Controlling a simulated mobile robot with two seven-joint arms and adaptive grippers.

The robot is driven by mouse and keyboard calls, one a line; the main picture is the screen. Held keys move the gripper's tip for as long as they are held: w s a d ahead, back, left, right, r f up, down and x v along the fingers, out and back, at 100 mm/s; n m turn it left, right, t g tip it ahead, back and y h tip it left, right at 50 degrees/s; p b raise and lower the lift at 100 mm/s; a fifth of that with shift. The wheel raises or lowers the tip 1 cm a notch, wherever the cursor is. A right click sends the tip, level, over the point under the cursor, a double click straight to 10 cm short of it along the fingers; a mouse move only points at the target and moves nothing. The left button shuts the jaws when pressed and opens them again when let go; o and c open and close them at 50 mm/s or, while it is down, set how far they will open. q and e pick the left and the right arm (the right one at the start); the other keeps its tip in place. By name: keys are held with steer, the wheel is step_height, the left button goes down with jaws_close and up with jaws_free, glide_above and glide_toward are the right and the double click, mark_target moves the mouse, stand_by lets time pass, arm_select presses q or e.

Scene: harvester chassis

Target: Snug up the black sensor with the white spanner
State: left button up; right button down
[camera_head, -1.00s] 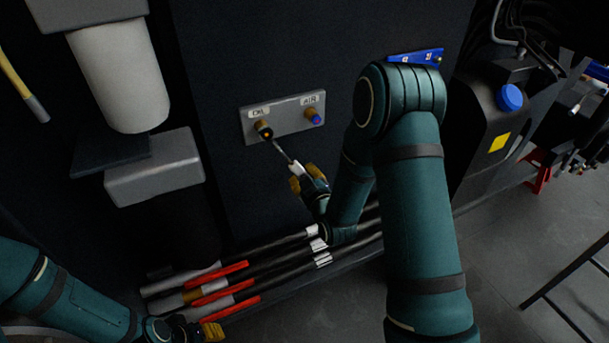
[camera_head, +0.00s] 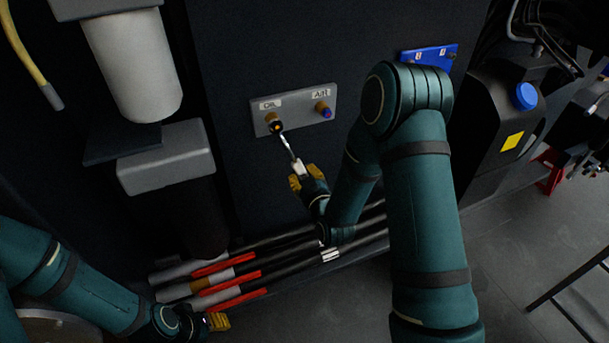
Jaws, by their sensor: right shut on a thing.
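The black sensor (camera_head: 276,127) sits in the brass fitting under the OIL label, on the left of the grey plate (camera_head: 312,99). My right gripper (camera_head: 299,174) is shut on the white spanner (camera_head: 297,164), below and right of the sensor. The spanner's metal shaft points up and left, and its head is at the sensor. I cannot tell whether the head is seated around it or only touches it. My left gripper (camera_head: 216,322) is low at the left, near the hoses, partly cut by the bottom edge; its fingers are too small to read.
A brass fitting with a blue-purple tip (camera_head: 325,112) is under the AIR label. A white cylinder (camera_head: 133,65) and grey block (camera_head: 168,158) stand left. Hoses with red sleeves (camera_head: 225,285) run below. A blue plate (camera_head: 428,58) and black tank (camera_head: 493,115) are right.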

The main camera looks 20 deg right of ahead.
steer(key=shift+d+r, duration=0.1)
steer(key=shift+d, duration=0.2)
steer(key=shift+s, duration=0.1)
steer(key=s+p, duration=0.2)
steer(key=s, duration=0.8)
steer(key=shift+s+d, duration=0.15)
steer(key=shift+s, duration=0.15)
stand_by(0.4)
stand_by(1.1)
